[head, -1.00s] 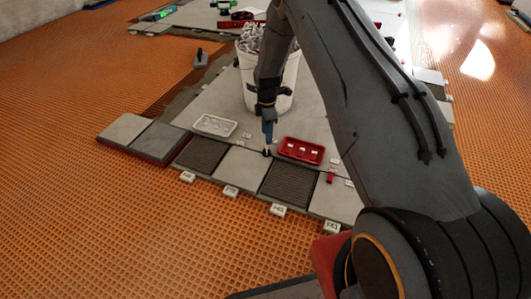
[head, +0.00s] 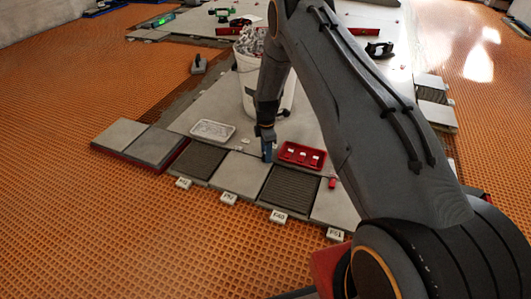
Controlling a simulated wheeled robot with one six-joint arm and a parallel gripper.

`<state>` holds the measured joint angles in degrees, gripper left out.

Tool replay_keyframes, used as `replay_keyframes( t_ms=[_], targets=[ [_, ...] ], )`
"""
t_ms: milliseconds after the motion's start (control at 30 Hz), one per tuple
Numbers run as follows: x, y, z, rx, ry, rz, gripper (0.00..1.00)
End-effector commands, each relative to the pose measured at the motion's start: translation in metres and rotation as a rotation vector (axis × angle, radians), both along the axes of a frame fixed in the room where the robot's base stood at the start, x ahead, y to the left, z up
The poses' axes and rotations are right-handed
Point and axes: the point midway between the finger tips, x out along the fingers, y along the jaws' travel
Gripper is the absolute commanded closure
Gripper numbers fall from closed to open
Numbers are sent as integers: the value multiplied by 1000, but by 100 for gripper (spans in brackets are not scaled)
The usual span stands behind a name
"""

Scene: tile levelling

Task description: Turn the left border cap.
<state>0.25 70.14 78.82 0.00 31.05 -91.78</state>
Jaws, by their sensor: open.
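My gripper (head: 267,156) points down at the border between the large grey slab (head: 225,119) and the front row of tiles. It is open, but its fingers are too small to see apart. Its tip is at the joint by the plain light tile (head: 240,173) and the dark ribbed tile (head: 291,187). I cannot make out the left border cap; the gripper covers that spot.
A red tray (head: 281,155) with white pieces lies just right of the gripper. A white tray (head: 213,131) lies to its left. A white bucket (head: 245,87) stands behind my arm. Labelled white blocks (head: 279,217) line the front edge. Orange matting (head: 110,220) is clear.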

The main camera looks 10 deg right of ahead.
Motion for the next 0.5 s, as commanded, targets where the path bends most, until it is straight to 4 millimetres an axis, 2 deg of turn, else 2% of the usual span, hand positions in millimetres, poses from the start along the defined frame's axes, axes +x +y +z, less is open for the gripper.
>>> replay_keyframes(
  t_ms=[33,267,500],
  targets=[
    [0,0,0,0,0,0,59],
    [0,0,0,0,-1,0,98],
    [1,0,1,0,-2,-15,98]
  ],
)
